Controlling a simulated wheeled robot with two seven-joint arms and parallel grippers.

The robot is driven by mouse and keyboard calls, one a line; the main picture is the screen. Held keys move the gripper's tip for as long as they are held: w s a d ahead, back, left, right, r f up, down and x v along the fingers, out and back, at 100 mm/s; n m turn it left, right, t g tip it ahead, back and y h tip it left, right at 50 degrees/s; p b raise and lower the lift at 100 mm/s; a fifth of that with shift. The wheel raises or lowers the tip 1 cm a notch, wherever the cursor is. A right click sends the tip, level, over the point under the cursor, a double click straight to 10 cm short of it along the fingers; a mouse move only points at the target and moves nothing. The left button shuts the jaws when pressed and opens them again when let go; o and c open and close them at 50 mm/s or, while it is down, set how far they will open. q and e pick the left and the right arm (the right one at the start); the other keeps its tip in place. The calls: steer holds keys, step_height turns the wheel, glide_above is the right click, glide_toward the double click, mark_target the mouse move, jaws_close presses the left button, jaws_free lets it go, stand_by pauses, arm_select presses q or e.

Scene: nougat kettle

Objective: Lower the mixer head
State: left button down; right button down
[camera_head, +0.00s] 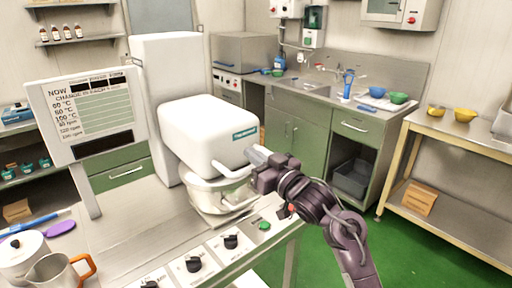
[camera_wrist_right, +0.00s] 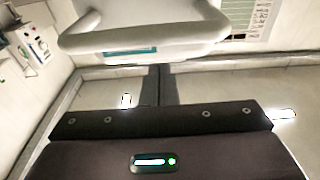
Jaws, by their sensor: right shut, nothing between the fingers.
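The white mixer head (camera_head: 205,132) with a teal label sticks out from the tall white mixer column (camera_head: 170,75). It sits over the pale kettle bowl (camera_head: 210,200); whether a gap remains between them is hard to tell. A white bar handle (camera_head: 228,171) runs along the head's front. My right gripper (camera_head: 256,156) is beside the front right of the head, close to the handle. In the right wrist view the handle (camera_wrist_right: 145,43) spans the top, just beyond my shut, empty fingers (camera_wrist_right: 160,84). Contact cannot be told. My left gripper is out of view.
A panel of black knobs (camera_head: 231,241) and a green button (camera_head: 264,226) lies in front of the bowl. A sign board (camera_head: 92,112) stands left. A metal jug (camera_head: 58,270) and white canister (camera_head: 22,252) are at the lower left. Green floor (camera_head: 405,240) is open at right.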

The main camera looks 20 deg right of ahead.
steer(key=r+b+v, duration=0.1)
steer(key=b+v, duration=0.2)
steer(key=v, duration=0.6)
steer(key=s+f+m+g+h, duration=0.1)
steer(key=s+f+g+h, duration=0.15)
steer(key=f, duration=0.55)
steer(key=s+f+m+g+h, duration=0.1)
steer(key=s+f+g+h, duration=0.15)
steer(key=f, duration=0.55)
steer(key=s+a+f+g+h, duration=0.1)
steer(key=s+a+f+g, duration=0.3)
steer(key=s+f+g, duration=0.8)
steer(key=s+f+t, duration=0.1)
steer(key=s+f, duration=0.2)
steer(key=f, duration=1.2)
steer(key=s+f, duration=0.4)
steer(key=f, duration=1.1)
steer(key=s+d+f+g, duration=0.1)
steer(key=s+d+f, duration=0.2)
steer(key=s+f, duration=1.6)
steer(key=shift+s+f+h, duration=0.3)
steer(key=shift+s+f, duration=0.1)
steer(key=shift+s, duration=0.15)
